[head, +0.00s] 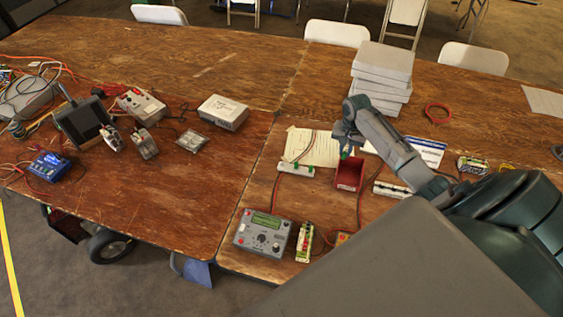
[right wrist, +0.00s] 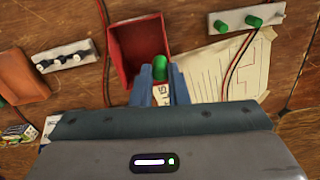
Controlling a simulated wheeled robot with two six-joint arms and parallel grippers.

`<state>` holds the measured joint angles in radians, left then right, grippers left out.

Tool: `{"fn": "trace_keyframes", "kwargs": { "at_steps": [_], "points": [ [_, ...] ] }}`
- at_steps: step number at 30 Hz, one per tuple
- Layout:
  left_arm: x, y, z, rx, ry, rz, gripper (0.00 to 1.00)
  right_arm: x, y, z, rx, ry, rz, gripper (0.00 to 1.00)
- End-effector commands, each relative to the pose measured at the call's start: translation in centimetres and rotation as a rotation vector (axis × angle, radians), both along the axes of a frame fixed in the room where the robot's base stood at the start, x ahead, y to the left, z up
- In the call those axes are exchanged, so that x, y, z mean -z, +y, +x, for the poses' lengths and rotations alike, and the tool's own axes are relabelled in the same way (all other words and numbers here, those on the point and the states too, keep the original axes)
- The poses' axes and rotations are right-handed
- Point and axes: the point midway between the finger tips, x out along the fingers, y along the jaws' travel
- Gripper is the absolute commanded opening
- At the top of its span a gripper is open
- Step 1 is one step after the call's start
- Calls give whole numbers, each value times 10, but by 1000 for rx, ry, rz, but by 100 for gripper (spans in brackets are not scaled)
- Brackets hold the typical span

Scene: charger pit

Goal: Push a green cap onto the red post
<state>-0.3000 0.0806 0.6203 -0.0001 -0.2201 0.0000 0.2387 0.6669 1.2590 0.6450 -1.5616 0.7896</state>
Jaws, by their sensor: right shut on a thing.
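My right gripper (head: 346,145) is shut on a green cap (right wrist: 160,68), held between its fingertips. The gripper is above the table, beside the red bin (head: 349,173); the bin also shows in the right wrist view (right wrist: 138,48). A white terminal strip (head: 294,169) lies to the left of the bin, with red and black wires at it. In the right wrist view this strip (right wrist: 238,22) carries two green caps (right wrist: 254,22). A second strip (right wrist: 64,58) has dark and white posts. I cannot make out a red post. My left gripper is not in view.
A drawn diagram sheet (right wrist: 225,70) lies near the terminal strip. A grey meter box (head: 262,234) and a small green module (head: 304,242) stand toward the front edge. White boxes (head: 382,72) are stacked at the back. Loose wires run across the table.

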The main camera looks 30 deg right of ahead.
Motion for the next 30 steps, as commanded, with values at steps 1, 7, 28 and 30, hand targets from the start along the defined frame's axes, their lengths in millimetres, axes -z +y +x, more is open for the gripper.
{"fn": "trace_keyframes", "kwargs": {
  "at_steps": [1,7,28,30],
  "points": [
    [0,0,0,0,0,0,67,0,-10,-12,6,4,-6,1],
    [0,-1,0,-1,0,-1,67,0,-43,-51,31,6,-6,1],
    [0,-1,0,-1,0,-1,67,-1,-143,-171,111,6,-5,1],
    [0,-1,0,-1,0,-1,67,0,-152,-182,117,6,-3,1]
  ]
}}
